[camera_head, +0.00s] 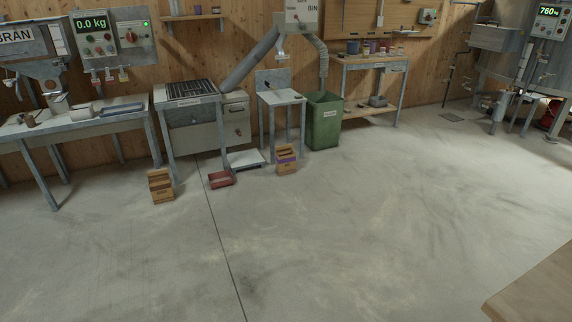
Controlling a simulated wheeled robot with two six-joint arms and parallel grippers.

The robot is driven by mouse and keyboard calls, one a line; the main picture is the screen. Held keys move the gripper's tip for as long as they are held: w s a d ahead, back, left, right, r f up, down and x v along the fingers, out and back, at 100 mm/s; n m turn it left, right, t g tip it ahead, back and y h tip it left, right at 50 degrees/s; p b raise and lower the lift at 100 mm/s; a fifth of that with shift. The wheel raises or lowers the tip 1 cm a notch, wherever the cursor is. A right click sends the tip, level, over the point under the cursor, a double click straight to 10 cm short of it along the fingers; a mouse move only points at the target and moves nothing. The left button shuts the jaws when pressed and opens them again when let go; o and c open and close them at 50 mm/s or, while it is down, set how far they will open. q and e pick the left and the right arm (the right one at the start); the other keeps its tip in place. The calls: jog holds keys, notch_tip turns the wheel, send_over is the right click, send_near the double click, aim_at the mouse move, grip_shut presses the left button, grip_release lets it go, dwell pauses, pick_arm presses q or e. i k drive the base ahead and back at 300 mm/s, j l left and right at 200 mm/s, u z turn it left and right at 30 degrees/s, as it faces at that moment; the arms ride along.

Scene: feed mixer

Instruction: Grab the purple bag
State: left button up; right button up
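I cannot clearly make out a purple bag in the head view. A small tan crate (286,163) with a purple band across it stands on the floor in front of the small grey stand. Whether the purple part is a bag is too small to tell. Small containers (366,48), some purplish, stand on the back workbench. Neither of my grippers is in view.
A tan crate (160,186) and a red tray (221,179) sit on the floor at left. A green bin (324,121) stands by the wall. A wooden surface (540,290) juts in at bottom right. The middle floor is clear.

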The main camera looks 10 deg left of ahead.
aim_at(285, 157)
jog(key=i+j, duration=0.15)
jog(key=i, duration=0.4)
jog(key=i+j, duration=0.1)
jog(key=i, duration=0.5)
jog(key=i+j, duration=0.15)
jog(key=i, duration=0.4)
jog(key=i+j+z, duration=0.1)
jog(key=i, duration=0.45)
jog(key=i+l+z, duration=0.1)
jog(key=i+z, duration=0.15)
jog(key=i, duration=0.9)
jog(key=i+j+z, duration=0.25)
jog(key=i, duration=0.95)
